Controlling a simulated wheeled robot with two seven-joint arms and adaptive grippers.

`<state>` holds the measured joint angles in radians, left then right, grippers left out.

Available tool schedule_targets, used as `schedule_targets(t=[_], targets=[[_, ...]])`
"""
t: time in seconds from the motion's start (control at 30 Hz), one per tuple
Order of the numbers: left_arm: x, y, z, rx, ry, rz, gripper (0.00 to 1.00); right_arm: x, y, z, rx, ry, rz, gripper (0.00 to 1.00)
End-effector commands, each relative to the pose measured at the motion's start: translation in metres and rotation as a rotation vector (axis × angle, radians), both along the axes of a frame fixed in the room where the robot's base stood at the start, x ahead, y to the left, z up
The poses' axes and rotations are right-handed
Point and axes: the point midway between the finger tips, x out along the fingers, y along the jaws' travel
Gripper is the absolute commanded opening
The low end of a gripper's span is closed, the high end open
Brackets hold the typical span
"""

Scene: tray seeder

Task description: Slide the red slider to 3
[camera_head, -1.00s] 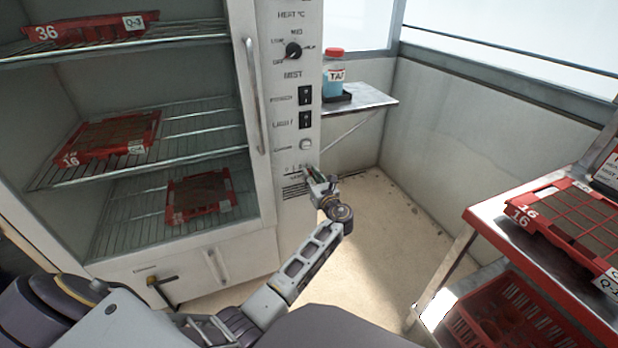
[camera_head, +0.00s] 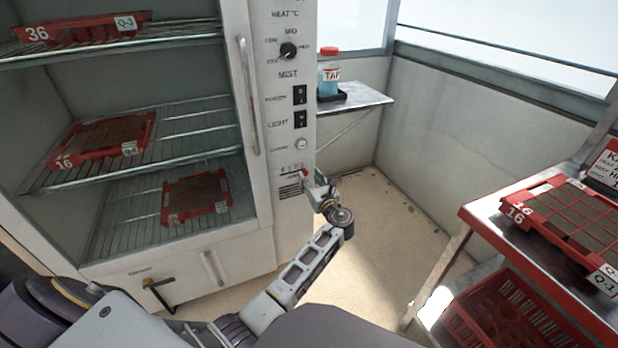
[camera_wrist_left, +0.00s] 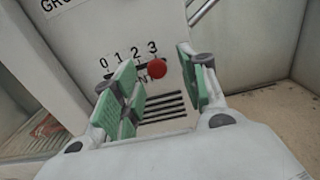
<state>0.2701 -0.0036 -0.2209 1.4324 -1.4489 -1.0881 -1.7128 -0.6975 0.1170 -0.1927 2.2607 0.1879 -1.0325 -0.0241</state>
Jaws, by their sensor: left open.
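The red slider knob (camera_wrist_left: 158,69) sits at the right end of its short slot, just below the printed 3 of a 0-to-3 scale. In the head view the slider (camera_head: 304,173) is a small red dot low on the white control panel (camera_head: 283,215). My left gripper (camera_wrist_left: 158,62) is open, with one green-padded finger left of the knob and the other to its right. The knob shows between the fingers, with gaps that look clear; contact cannot be told. In the head view the left gripper (camera_head: 314,184) is at the panel's lower right edge. My right gripper is not in view.
Above the slider are a heat dial (camera_head: 288,50) and two black switches. The cabinet's vertical door handle (camera_head: 248,95) is left of the panel. A wall shelf (camera_head: 362,101) with a bottle is behind. A red-trayed bench (camera_head: 480,214) stands right. Floor between is clear.

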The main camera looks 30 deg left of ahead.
Motion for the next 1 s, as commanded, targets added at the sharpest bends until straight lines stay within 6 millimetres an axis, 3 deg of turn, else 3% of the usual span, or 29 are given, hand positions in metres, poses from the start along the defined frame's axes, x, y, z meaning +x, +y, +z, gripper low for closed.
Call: schedule_targets(t=[0.4,1.0], targets=[[-0.03,-0.037,0.0,0.0,0.0,-0.002,0.43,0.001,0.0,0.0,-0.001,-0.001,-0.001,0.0],[-0.034,-0.042,0.0,0.0,0.0,-0.001,0.43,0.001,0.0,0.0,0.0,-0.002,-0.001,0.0]])
